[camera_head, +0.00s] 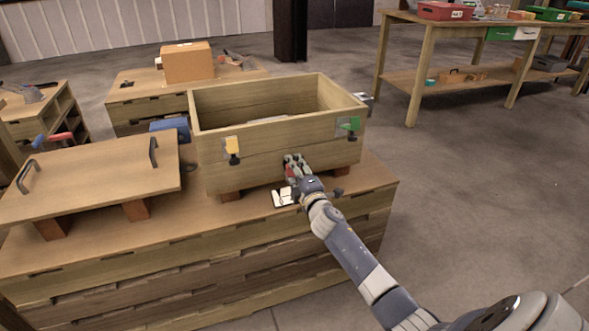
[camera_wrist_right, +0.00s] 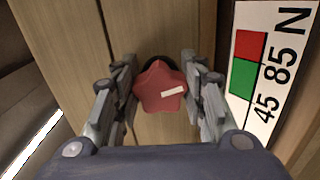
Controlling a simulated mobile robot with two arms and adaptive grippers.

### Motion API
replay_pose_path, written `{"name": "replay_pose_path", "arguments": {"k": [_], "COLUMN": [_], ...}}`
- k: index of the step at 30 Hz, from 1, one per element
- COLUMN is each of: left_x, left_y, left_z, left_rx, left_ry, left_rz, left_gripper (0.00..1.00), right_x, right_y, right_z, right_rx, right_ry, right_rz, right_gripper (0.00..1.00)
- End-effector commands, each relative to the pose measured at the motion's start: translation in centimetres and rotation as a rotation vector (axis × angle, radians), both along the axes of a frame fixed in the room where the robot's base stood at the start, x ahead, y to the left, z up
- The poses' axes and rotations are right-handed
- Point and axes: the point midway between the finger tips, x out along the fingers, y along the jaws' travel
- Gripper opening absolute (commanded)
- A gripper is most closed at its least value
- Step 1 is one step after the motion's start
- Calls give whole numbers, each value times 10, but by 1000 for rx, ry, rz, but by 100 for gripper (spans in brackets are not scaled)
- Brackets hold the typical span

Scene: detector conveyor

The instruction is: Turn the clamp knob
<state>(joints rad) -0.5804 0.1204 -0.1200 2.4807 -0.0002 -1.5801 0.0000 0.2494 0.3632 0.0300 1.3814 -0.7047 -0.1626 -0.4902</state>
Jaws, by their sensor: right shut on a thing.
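The clamp knob (camera_wrist_right: 161,88) is a red, lobed knob with a short white mark, on the front of a wooden box (camera_head: 222,175). In the wrist view it sits between the two fingers of my right gripper (camera_wrist_right: 161,95). The fingers are closed in on its left and right sides. In the head view my right gripper (camera_head: 296,172) is at the lower front of the box and covers most of the knob. My left gripper is not in view.
A white label with red and green squares (camera_wrist_right: 248,62) is right of the knob. A wooden lid with black handles (camera_head: 95,182) lies to the left. Open floor is at right.

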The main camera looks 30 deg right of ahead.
Motion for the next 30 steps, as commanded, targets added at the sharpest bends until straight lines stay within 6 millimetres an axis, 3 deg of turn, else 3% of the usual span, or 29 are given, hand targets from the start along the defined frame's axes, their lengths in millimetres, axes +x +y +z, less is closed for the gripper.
{"name": "replay_pose_path", "arguments": {"k": [12,28,29,30], "left_x": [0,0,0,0], "left_y": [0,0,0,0], "left_z": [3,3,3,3], "left_rx": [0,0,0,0], "left_ry": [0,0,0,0], "left_rz": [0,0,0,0], "left_gripper": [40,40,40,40], "right_x": [0,0,0,0], "right_y": [0,0,0,0], "right_z": [-1,-1,-1,-1], "right_rx": [168,185,185,185], "right_ry": [-40,-43,-43,-43], "right_rz": [-2,-2,-2,-2], "right_gripper": [15,15,45,54]}}
